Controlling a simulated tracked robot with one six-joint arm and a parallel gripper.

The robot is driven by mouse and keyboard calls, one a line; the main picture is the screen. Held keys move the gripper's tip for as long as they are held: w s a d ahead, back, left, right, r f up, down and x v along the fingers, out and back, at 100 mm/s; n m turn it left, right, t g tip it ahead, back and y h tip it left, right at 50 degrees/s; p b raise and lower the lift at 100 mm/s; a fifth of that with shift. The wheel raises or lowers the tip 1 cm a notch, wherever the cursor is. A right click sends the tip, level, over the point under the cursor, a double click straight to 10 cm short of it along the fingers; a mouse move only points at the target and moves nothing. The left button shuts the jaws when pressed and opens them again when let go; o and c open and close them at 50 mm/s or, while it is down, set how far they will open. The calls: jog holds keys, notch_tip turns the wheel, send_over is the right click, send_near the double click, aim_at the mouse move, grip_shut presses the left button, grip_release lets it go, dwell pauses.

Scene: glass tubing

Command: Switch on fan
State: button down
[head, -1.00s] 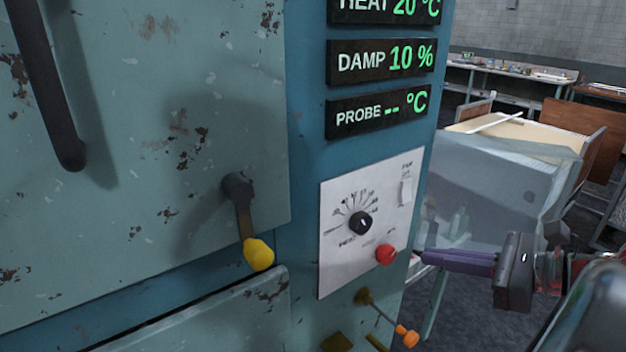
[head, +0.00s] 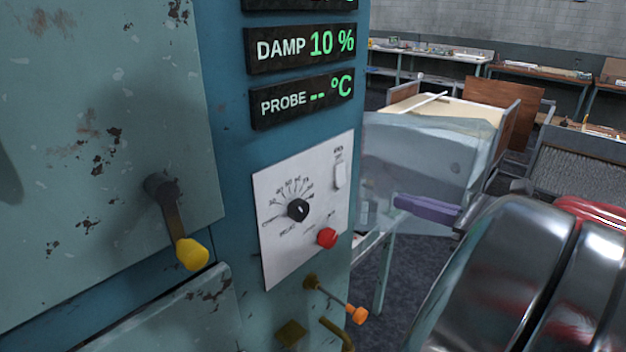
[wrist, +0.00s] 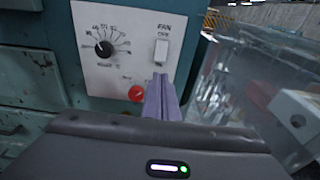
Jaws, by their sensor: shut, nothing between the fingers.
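The fan switch (head: 340,176) is a white rocker at the upper right of the white control panel (head: 277,262) on the blue cabinet. In the wrist view the switch (wrist: 161,50) sits under the label FAN; I cannot tell which way it is tipped. My gripper (head: 398,203) has purple fingers, shut and empty, to the right of the panel and a little lower than the switch. In the wrist view the fingertips (wrist: 159,78) point at the panel just below the switch. I cannot tell whether they touch it.
A black dial (head: 298,209) and a red button (head: 327,238) share the panel. An orange-tipped lever (head: 356,314) sticks out below it. A yellow-tipped handle (head: 192,253) is on the left door.

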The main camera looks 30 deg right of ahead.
aim_at(343, 184)
jog(key=shift+x, duration=6.25)
jog(key=shift+w+a, duration=0.1)
jog(key=shift+w, duration=0.05)
jog(key=shift+s, duration=0.2)
